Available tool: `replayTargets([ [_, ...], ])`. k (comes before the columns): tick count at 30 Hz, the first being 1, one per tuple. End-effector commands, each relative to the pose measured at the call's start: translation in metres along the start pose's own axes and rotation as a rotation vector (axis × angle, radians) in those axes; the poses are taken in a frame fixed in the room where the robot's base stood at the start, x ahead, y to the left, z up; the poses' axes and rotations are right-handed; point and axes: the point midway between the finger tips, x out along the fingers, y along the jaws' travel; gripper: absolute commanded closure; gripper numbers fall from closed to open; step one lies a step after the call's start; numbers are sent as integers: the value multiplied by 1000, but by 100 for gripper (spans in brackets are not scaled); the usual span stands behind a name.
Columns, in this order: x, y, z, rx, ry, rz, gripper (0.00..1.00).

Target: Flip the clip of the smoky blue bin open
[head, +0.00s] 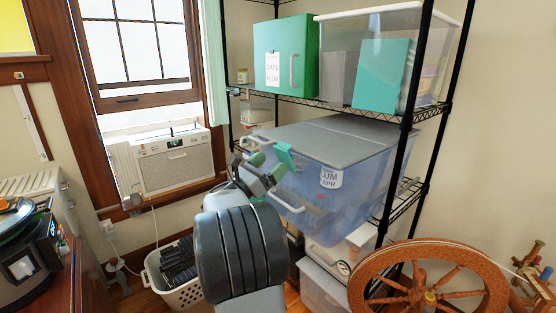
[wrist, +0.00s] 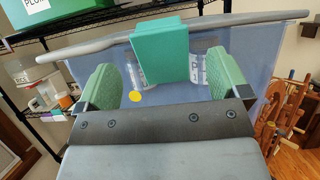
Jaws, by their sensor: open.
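The smoky blue bin (head: 340,183) is see-through, with a grey lid (head: 335,138), and sits on the middle rack shelf. Its teal clip (head: 284,155) sits on the lid's front edge. In the wrist view the clip (wrist: 160,52) lies over the grey rim and hangs down the bin's blue wall, looking closed. My gripper (head: 268,169) is open, its two green fingers at the front of the bin close to the clip. In the wrist view my gripper (wrist: 165,84) has one finger on each side of the clip, apart from it. Nothing is held.
A black wire rack (head: 404,150) surrounds the bin; its upper shelf carries a green box (head: 285,60) and a clear bin (head: 340,60). A spinning wheel (head: 405,250) stands at the right, a white basket (head: 190,292) on the floor, and a window air conditioner (head: 170,158) at the left.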

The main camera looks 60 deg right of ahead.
Motion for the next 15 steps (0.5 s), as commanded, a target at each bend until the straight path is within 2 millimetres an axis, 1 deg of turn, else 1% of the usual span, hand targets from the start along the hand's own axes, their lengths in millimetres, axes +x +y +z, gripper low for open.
replayTargets([
  [1, -13, 1, -1, 2, -1, 4, 6],
  [6, -47, 1, -1, 1, 0, 4, 6],
  [12, -76, 0, -1, 0, 0, 3, 6],
  [15, -86, 0, 0, 1, 0, 2, 6],
])
